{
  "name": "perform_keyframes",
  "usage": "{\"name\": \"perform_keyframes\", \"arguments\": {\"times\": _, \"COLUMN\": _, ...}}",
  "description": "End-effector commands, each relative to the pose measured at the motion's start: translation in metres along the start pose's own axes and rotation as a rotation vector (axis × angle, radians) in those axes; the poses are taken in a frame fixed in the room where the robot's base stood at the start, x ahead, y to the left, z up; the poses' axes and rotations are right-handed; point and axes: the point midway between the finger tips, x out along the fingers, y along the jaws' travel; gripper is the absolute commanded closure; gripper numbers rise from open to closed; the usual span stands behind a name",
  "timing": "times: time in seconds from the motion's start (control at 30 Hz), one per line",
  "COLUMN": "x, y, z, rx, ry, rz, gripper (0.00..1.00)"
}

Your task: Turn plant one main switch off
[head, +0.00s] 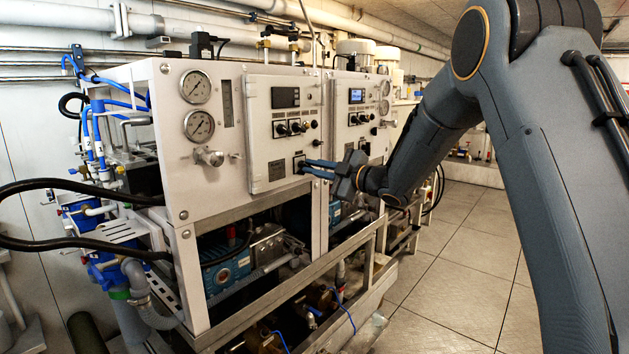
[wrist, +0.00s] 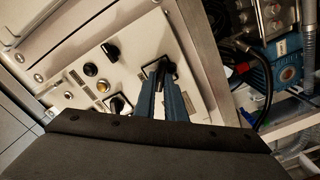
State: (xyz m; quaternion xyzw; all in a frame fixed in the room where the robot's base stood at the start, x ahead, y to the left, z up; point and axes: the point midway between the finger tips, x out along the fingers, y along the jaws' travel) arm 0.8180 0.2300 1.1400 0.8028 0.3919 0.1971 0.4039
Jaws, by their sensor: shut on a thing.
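The plant one panel (head: 268,150) is the nearer white door on the left cabinet, with a dark display (head: 285,97) and a row of black knobs. Its main switch (head: 299,159) is a dark rotary handle at the lower right of that door. My gripper (head: 304,167) reaches it from the right, its blue fingers at the switch. In the wrist view the fingers (wrist: 165,82) close on the black handle of the main switch (wrist: 160,66), which sits on a pale plate. The fingers partly hide the handle, so its exact angle is hard to tell.
A second panel (head: 352,115) with a lit blue display stands just to the right. Two gauges (head: 198,107) and a valve knob (head: 209,157) are left of the door. A metal frame rail (head: 300,300) runs low in front. The tiled floor (head: 455,260) at right is clear.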

Motion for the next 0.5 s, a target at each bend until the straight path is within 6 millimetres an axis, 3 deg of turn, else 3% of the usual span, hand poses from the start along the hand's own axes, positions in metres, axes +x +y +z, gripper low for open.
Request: {"name": "perform_keyframes", "arguments": {"times": 0.5, "x": 0.0007, "y": -0.0023, "z": 0.0024, "rx": -0.451, "ry": 0.001, "rz": 0.001, "gripper": 1.0}}
